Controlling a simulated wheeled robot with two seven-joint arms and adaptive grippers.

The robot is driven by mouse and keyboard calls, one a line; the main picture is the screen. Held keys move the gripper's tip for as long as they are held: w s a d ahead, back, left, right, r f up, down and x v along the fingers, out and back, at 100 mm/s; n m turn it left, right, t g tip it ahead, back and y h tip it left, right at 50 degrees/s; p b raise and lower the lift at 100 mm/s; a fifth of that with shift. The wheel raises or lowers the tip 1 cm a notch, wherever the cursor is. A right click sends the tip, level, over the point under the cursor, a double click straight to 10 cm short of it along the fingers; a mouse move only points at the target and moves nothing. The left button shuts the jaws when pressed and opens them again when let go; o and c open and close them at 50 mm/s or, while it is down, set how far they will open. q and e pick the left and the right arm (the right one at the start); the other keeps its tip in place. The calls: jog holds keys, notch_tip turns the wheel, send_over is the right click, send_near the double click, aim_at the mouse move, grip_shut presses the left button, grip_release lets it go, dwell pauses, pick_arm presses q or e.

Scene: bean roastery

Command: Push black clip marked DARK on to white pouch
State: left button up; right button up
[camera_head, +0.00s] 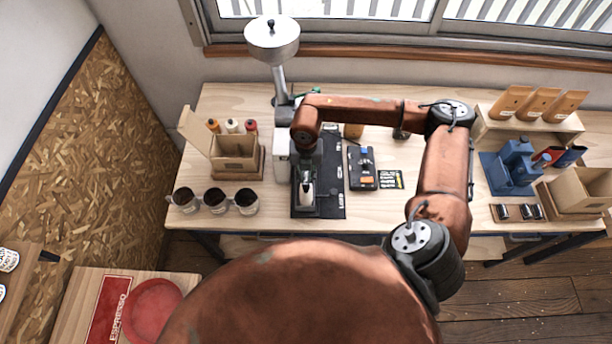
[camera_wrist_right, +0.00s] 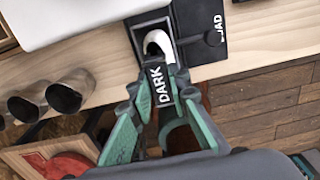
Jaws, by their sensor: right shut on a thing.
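My right gripper (camera_wrist_right: 160,92) is shut on the black clip (camera_wrist_right: 159,84), whose white letters read DARK in the right wrist view. The clip sits between the green fingertips. Just beyond it is the white pouch (camera_wrist_right: 156,38), partly seen, with a dark area inside its curved white edge. Clip and pouch look very close; I cannot tell if they touch. In the head view, the right gripper (camera_head: 306,160) is above the black mat, at the upper end of the white pouch (camera_head: 307,189). The clip is hidden there. My left gripper is not in view.
A white machine (camera_head: 282,168) stands close left of the gripper. Three dark cups (camera_head: 214,200) and an open box (camera_head: 235,155) are further left. A small dark device (camera_head: 363,168) lies right of the mat (camera_head: 331,195). Clips (camera_head: 517,212), a blue stand (camera_head: 512,168) and brown pouches (camera_head: 538,103) are far right.

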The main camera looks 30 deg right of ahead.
dwell(0.8)
jog(key=shift+f+b, duration=1)
jog(key=shift+b, duration=0.25)
dwell(0.6)
jog(key=o, duration=0.9)
jog(key=shift+c, duration=0.2)
jog(key=shift+o, duration=0.6)
jog(key=o, duration=0.4)
jog(key=shift+c, duration=0.2)
jog(key=shift+r, duration=0.2)
